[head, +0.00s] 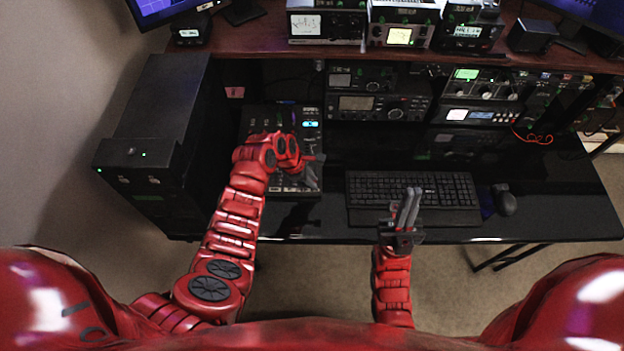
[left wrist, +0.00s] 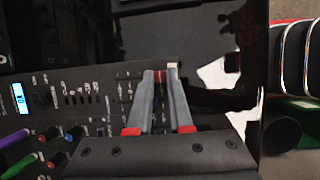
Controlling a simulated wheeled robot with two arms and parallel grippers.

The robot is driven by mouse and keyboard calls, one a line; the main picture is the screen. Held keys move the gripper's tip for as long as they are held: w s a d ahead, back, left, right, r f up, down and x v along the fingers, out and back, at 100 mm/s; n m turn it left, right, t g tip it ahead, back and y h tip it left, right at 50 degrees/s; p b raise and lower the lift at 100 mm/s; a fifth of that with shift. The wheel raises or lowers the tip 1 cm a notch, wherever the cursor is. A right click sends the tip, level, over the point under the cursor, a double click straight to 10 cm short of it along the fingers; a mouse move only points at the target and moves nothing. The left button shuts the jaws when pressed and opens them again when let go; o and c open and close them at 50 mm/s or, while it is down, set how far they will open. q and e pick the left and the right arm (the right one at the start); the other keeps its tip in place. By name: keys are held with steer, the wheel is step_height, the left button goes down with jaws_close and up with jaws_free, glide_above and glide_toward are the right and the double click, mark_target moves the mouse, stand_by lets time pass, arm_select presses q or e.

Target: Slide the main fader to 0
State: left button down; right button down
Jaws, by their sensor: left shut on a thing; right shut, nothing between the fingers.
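The black mixer (head: 310,143) stands on the left of the desk, with a small lit blue display. In the left wrist view the mixer (left wrist: 62,112) shows its display, rows of faders and coloured knobs. My left gripper (head: 312,172) is over the mixer's right front part. In the left wrist view its fingertips (left wrist: 164,76) are closed on a small fader cap at the mixer's near edge, taken to be the main fader (left wrist: 160,76). The fingers partly hide the cap, and its scale is too small to read.
A black keyboard (head: 454,190) and a mouse (head: 504,200) lie right of the mixer. A tall black cabinet (head: 158,125) stands close on the left. Radio units (head: 378,105) sit behind, under a wooden shelf (head: 340,54). The dark desk is clear in front of the mixer.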

mark_target(317, 172)
stand_by(0.8)
arm_select(q)
steer(key=w+b, duration=0.1)
steer(key=w, duration=0.2)
steer(key=shift+w+b, duration=0.25)
steer(key=shift+b, duration=0.05)
steer(key=shift+w+r, duration=0.15)
steer(key=shift+w, duration=0.35)
steer(key=c, duration=0.8)
jaws_free()
steer(key=shift+r, duration=0.1)
